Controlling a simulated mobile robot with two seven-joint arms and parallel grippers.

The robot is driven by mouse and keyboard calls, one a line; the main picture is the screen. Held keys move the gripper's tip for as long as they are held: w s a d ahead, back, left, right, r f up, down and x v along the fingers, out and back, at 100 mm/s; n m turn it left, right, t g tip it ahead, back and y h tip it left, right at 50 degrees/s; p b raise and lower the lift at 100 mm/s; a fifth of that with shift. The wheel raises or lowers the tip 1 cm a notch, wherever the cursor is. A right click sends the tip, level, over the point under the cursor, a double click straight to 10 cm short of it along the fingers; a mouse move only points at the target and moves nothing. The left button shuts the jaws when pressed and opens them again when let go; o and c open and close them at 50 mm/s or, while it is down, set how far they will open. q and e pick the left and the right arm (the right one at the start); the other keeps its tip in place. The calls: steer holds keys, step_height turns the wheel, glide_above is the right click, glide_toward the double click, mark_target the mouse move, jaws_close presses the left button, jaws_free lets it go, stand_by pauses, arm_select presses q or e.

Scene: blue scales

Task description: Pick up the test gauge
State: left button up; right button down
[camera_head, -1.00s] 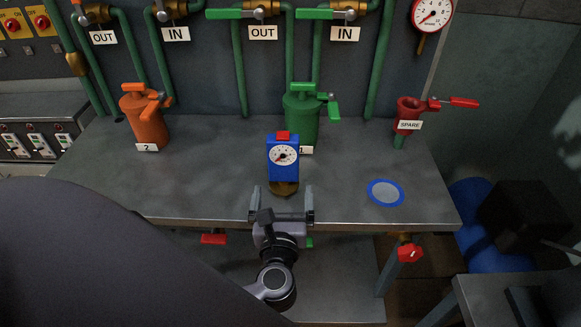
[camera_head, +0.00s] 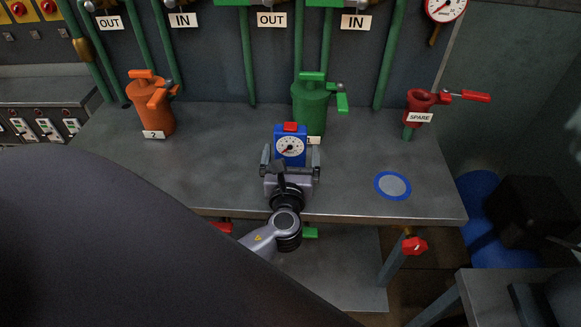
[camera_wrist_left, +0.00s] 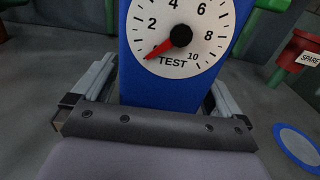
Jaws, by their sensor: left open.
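The test gauge (camera_head: 291,133) is a blue block with a white dial, a red needle and a red top. It stands upright on the grey bench in front of the green vessel. In the left wrist view the gauge (camera_wrist_left: 160,88) fills the upper middle, and its dial reads TEST. My left gripper (camera_head: 291,158) is open, with one finger on each side of the gauge's lower part. In the left wrist view I cannot tell whether the fingers (camera_wrist_left: 160,85) touch it. The gauge's base is hidden behind the gripper. My right gripper is not in view.
A green vessel (camera_head: 310,100) stands close behind the gauge. An orange vessel (camera_head: 153,112) is at the left and a red SPARE fitting (camera_head: 420,103) at the right. A blue-ringed disc (camera_head: 393,186) lies on the bench (camera_head: 220,180). The bench between the orange vessel and gauge is clear.

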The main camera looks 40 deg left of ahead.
arm_select(q)
steer(key=c, duration=1.3)
